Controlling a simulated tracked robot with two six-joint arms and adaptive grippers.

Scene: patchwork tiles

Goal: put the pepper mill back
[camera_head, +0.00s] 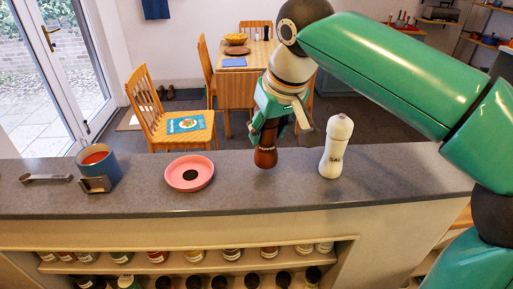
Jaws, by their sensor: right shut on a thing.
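The brown pepper mill (265,157) is upright over the grey counter, right of the pink dish. My right gripper (272,124) is shut on its upper part, which the fingers partly hide. I cannot tell whether the mill's base touches the counter. A white salt mill (335,150) stands upright just to the right, apart from the pepper mill. The round pink dish (206,181) lies on the counter to the left, with a dark round spot in its middle. My left gripper is not in view.
The grey counter (270,199) has clear room in front of the mills. A blue mug (105,171), a small metal item (95,184) and a measuring spoon (46,178) are at the left. Several jars stand on the shelf below. A wooden table and chairs are behind.

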